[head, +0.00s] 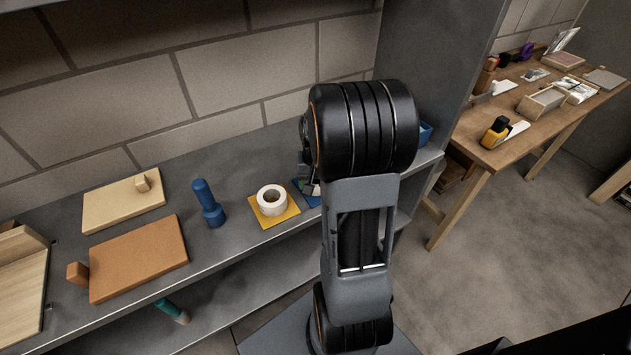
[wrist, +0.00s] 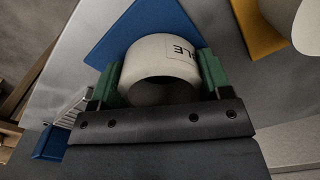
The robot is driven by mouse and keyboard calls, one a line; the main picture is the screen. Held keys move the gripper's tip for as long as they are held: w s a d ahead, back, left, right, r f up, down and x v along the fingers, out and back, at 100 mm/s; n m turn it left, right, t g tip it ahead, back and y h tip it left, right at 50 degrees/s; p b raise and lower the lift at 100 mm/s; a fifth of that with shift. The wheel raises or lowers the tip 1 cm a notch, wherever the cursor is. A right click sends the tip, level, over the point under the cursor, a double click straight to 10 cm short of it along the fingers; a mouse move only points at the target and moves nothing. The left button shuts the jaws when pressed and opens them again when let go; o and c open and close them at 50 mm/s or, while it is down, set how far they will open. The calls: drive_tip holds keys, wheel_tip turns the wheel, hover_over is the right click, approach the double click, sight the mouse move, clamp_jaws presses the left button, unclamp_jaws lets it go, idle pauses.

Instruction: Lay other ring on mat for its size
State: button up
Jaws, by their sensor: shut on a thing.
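My gripper (wrist: 162,85) is shut on a white ring (wrist: 150,52), which sits between its green fingertips in the wrist view. The ring bears a label partly reading "LE". A blue mat (wrist: 120,38) lies behind and below the held ring. Whether the ring touches the mat I cannot tell. In the head view, my arm hides most of the blue mat (head: 302,189) and the held ring. Another white ring (head: 271,200) lies on a yellow mat (head: 261,219) left of the blue one. This mat also shows top right in the wrist view (wrist: 252,35).
An orange-brown board (head: 140,260) and a pale board (head: 122,203) lie further left. A blue bin (head: 425,133) stands right of my arm. A wall backs the grey shelf (head: 235,180).

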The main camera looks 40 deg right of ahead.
drive_tip(key=shift+f, duration=0.1)
drive_tip(key=o, duration=1)
wheel_tip(320, 180, up, 14)
drive_tip(key=shift+f+p, duration=0.1)
drive_tip(key=shift+p, duration=0.7)
